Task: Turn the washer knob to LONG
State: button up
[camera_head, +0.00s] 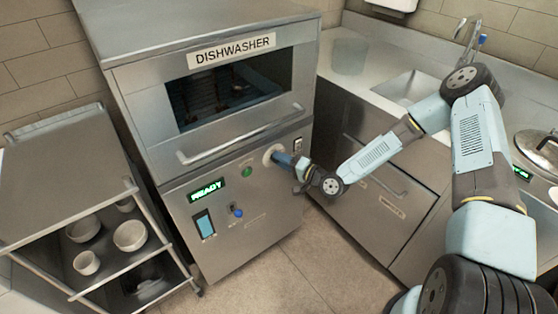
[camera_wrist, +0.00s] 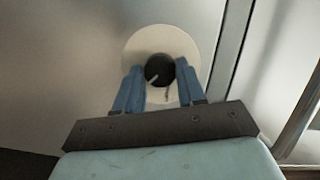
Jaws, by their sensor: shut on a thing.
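The dishwasher (camera_head: 215,90) is a grey steel machine with a window door and a front panel below it. Its knob (camera_wrist: 160,69) is dark and round with a light pointer mark, set on a pale round dial plate (camera_wrist: 137,46). In the wrist view the mark points to the lower left. My gripper (camera_wrist: 158,80) has its blue fingers shut on the knob, one on each side. The dial's lettering is not readable.
A green READY display (camera_head: 206,190), a green button (camera_head: 247,172) and a blue-tipped switch (camera_head: 238,212) are on the same panel. The door handle (camera_head: 240,137) runs just above. A cart (camera_head: 70,180) with bowls stands left; a sink counter (camera_head: 365,95) is right.

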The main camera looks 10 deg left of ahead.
jog(key=shift+w+d+f+m+t, duration=0.1)
jog(key=shift+f+m+t, duration=0.05)
jog(key=shift+m, duration=0.35)
jog(key=shift+w+d+f+m+t, duration=0.1)
jog(key=shift+m+t, duration=0.05)
jog(key=shift+m, duration=0.35)
jog(key=o, duration=0.8)
jog(key=shift+o, duration=1.2)
jog(key=shift+s+a+r, duration=0.1)
jog(key=v, duration=1.3)
jog(key=shift+d+f, duration=0.25)
jog(key=shift+d, duration=0.2)
